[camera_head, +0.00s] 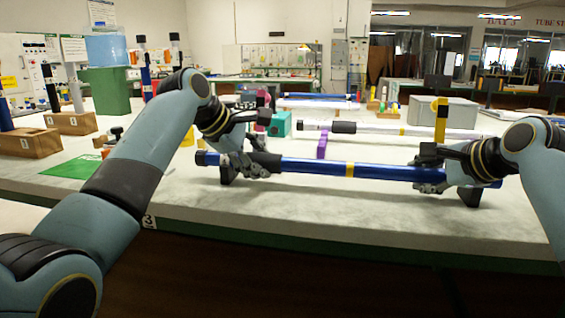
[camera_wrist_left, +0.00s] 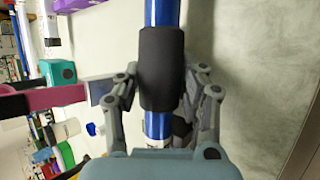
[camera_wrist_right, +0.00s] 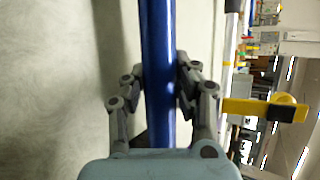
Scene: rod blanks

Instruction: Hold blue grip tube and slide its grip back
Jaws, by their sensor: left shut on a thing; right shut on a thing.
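The blue grip tube (camera_head: 315,166) lies level across the near table, with a yellow band (camera_head: 350,169) near its middle. Its black grip sleeve (camera_head: 268,160) is toward the left end and shows clearly in the left wrist view (camera_wrist_left: 160,65). My left gripper (camera_head: 255,163) is shut on the black sleeve, one finger on each side of it. My right gripper (camera_head: 432,180) is shut on the bare blue tube near its right end; the tube also runs between its fingers in the right wrist view (camera_wrist_right: 158,75). The fingers partly hide the sleeve in the head view.
Black supports stand under the tube at the left (camera_head: 226,172) and right (camera_head: 470,196). Behind it lies a white tube (camera_head: 400,130) with a black sleeve. A teal block (camera_head: 279,124), a grey box (camera_head: 446,112) and wooden blocks (camera_head: 28,142) stand around. The front table strip is clear.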

